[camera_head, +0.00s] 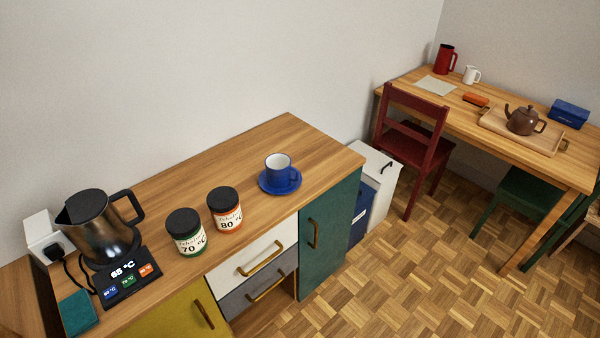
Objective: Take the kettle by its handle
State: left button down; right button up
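The kettle (103,230) is dark metal with a black lid and stands upright on its black base at the left end of the near counter. Its black handle (136,206) is on its right side, free of any gripper. The base (128,281) has a display reading 65 °C and several coloured buttons. Neither of my grippers is in view.
Two labelled tins, green 70 °C (187,237) and orange 80 °C (226,213), stand right of the kettle. A cable runs to a wall socket. A red chair (412,140) and table with a teapot (523,121) stand beyond.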

aim_at(89, 219)
jog(key=u, duration=1.25)
